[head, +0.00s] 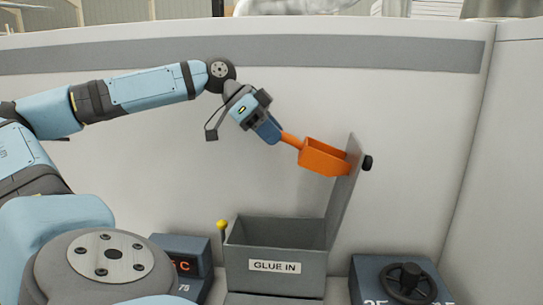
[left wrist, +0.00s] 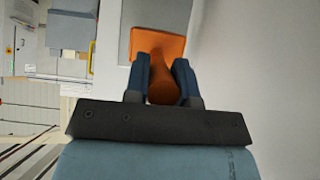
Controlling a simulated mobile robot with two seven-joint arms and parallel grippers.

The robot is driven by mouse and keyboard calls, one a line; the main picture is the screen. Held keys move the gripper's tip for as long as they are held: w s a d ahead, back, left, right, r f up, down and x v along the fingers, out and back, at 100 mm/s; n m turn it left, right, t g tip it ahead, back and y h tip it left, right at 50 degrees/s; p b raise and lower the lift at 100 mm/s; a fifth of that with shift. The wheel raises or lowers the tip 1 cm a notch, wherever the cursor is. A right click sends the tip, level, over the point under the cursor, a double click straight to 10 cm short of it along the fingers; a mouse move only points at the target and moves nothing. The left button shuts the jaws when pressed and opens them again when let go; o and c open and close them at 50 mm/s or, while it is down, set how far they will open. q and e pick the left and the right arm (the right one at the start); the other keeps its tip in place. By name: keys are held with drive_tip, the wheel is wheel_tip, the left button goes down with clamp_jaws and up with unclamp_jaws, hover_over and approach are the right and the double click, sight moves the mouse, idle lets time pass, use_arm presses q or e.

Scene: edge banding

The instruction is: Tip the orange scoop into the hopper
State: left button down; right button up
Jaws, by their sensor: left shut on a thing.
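The orange scoop (head: 322,159) is in the air above the grey hopper, at its right side, near the top of the raised lid. My left gripper (head: 273,134) is shut on the scoop's handle. In the left wrist view, both fingers (left wrist: 163,84) sit on either side of the orange handle, and part of the scoop (left wrist: 158,43) shows beyond them. The hopper (head: 275,274), labelled "GLUE IN", stands open below with its lid (head: 341,185) up. The scoop looks slightly tilted, and its contents cannot be seen. My right gripper is not in view.
A lever with a yellow knob (head: 222,225) stands at the hopper's left. A black handwheel (head: 408,281) sits on a box at right. A pale panel (head: 420,130) rises behind.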

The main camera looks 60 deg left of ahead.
use_arm(q)
drive_tip(key=t+h+b, duration=0.1)
drive_tip(key=b, duration=0.2)
drive_tip(key=r+t+b, duration=0.1)
drive_tip(key=t+b, duration=0.1)
drive_tip(key=b, duration=0.1)
drive_tip(key=shift+h+b, duration=0.35)
drive_tip(key=shift+h, duration=0.05)
drive_tip(key=shift+r+b, duration=0.25)
drive_tip(key=shift+b, duration=0.15)
drive_tip(key=shift+r, duration=0.35)
drive_tip(key=shift+d, duration=0.1)
